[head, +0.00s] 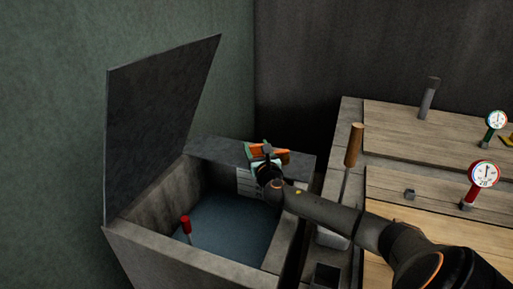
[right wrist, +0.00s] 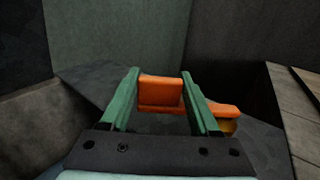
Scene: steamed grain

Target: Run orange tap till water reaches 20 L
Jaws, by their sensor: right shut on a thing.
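The orange tap (head: 283,150) sits on the ledge at the back of an open stone tank (head: 160,250). My right gripper (head: 266,152) is at the tap. In the right wrist view the tap's orange handle (right wrist: 160,92) stands between the two green fingers (right wrist: 160,76), and the gripper is shut on it. More of the tap, orange with a yellowish part, shows right of the fingers. Blue water (head: 230,225) covers the tank floor. A pale panel with lines (head: 246,184) is on the back inner wall; its markings are too small to read. My left gripper is out of view.
The tank's dark lid (head: 160,125) stands open at the left. A red-topped rod (head: 186,225) rises from the water. Right of the tank are wooden boards (head: 430,135), a wooden-handled tool (head: 354,146) and two dial gauges (head: 484,174).

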